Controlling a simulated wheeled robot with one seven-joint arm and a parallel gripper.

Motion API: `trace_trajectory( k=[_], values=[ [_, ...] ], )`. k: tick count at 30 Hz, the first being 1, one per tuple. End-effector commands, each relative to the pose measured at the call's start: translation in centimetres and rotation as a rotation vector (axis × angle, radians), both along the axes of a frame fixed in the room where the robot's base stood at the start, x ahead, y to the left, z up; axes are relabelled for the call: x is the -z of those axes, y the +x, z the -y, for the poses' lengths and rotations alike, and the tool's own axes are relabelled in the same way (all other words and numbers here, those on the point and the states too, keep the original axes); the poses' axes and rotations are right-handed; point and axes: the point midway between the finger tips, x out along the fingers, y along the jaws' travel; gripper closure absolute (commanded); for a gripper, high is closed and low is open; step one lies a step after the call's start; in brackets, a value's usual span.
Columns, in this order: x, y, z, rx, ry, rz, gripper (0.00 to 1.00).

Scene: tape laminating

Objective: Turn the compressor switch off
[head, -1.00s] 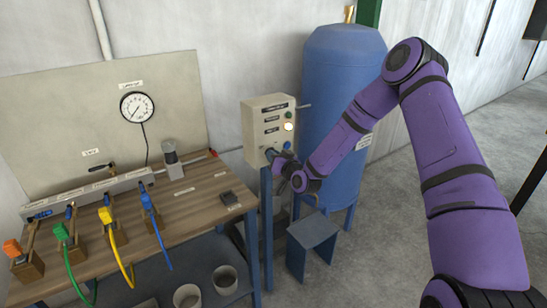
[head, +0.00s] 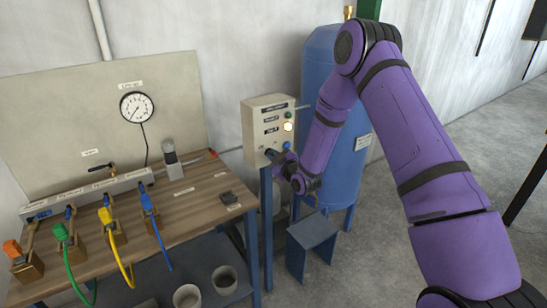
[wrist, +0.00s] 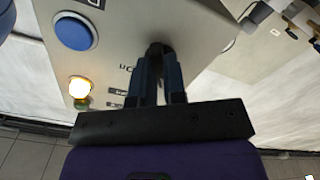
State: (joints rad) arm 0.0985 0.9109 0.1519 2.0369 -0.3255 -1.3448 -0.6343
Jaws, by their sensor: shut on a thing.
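The compressor switch box (head: 262,142) is a beige panel on a blue post. Its labels, lit lamp (head: 288,127) and blue button (head: 287,145) face me. In the wrist view the lamp (wrist: 78,88) glows yellow-white, and the blue button (wrist: 75,32) is above it. My gripper (head: 273,155) is at the lower front of the box. Its two fingers (wrist: 160,62) are shut on the dark switch knob (wrist: 158,47), which sticks out of the panel. The fingers hide most of the knob, so I cannot tell its setting.
A blue tank (head: 338,185) stands behind my arm, right of the box. A blue stool (head: 313,240) is below. The wooden workbench (head: 185,208) at left holds coloured hoses and a pressure gauge (head: 136,107) stands behind it. Open floor lies to the right.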

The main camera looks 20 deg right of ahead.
Motion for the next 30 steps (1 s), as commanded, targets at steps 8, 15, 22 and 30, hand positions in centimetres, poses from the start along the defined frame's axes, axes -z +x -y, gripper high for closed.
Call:
trace_trajectory(
  k=[8,15,22,30],
  values=[
    [0.07,-0.05,-0.01,-0.001,-0.144,0.045,1.00],
    [0.09,-0.04,0.08,0.001,-0.198,0.061,1.00],
    [0.11,-0.05,0.08,0.001,-0.208,0.064,1.00],
    [0.11,-0.06,0.08,0.000,-0.208,0.064,0.81]
  ],
)
